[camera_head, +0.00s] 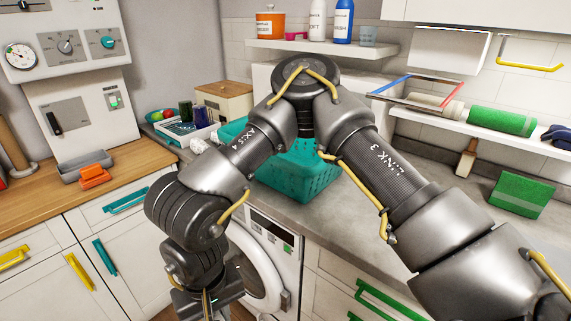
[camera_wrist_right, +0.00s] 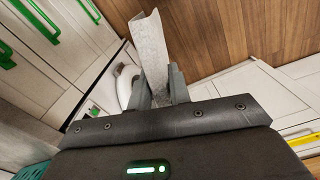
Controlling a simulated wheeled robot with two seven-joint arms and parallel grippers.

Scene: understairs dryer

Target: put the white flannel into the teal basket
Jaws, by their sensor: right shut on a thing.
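The teal basket (camera_head: 322,172) stands on the grey counter in the head view, partly hidden behind my right arm. A bit of teal mesh shows at the lower left of the right wrist view (camera_wrist_right: 22,174). My right gripper (camera_wrist_right: 158,88) is shut on the white flannel (camera_wrist_right: 150,45), which sticks out as a stiff, folded, pale strip beyond the fingers. In the head view my right gripper (camera_head: 208,300) is low at the bottom edge, in front of the cabinets and left of the dryer; the flannel cannot be made out there. My left gripper is not in view.
The white dryer (camera_head: 288,262) is under the counter, its round door near my right gripper. A wooden worktop (camera_head: 60,205) with orange and grey trays is at left. A shelf (camera_head: 320,48) with bottles and a rail (camera_head: 440,85) hang above the counter. Wooden floor is below.

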